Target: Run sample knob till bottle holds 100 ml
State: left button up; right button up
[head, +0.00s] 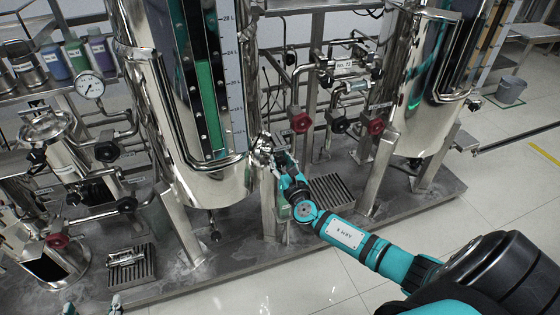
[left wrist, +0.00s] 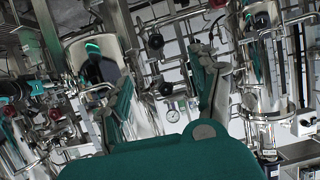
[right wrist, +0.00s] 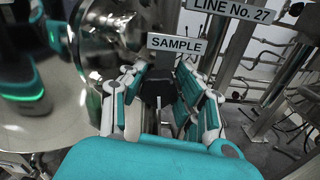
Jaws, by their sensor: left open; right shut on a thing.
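A sign reading SAMPLE (right wrist: 177,44) hangs above a dark knob (right wrist: 157,90) in the right wrist view. My right gripper (right wrist: 160,98) is shut on this knob, with its fingers on both sides of it. In the head view my right gripper (head: 284,164) is at the lower right of the big steel tank (head: 215,185), and it hides the knob there. My left gripper is open and empty in the left wrist view (left wrist: 165,88); its fingertips show at the bottom left edge of the head view (head: 92,305).
A slotted drain grate (head: 333,190) lies on the skid right of my right gripper. Red valve knobs (head: 300,123) and pipes stand behind it. A second tank (head: 415,135) is at the right. Another grate (head: 132,264) lies near my left gripper. The front floor is clear.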

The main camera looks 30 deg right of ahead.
grip_shut()
jog(key=shift+m+b, duration=0.8)
jog(key=shift+m, duration=0.4)
pick_arm(q)
notch_tip(320, 180, up, 7)
jog(key=w+d+t+h, duration=0.1)
jog(key=w+t, duration=0.1)
jog(key=t, duration=0.2)
jog(key=shift+d+f, duration=0.2)
jog(key=shift+d, duration=0.05)
pick_arm(e)
jog(key=o, duration=1.1)
grip_release()
jog(key=shift+c, duration=0.2)
jog(key=shift+s, duration=0.1)
jog(key=shift+s+f, duration=0.1)
jog(key=shift+s, duration=0.2)
jog(key=v, duration=1.1)
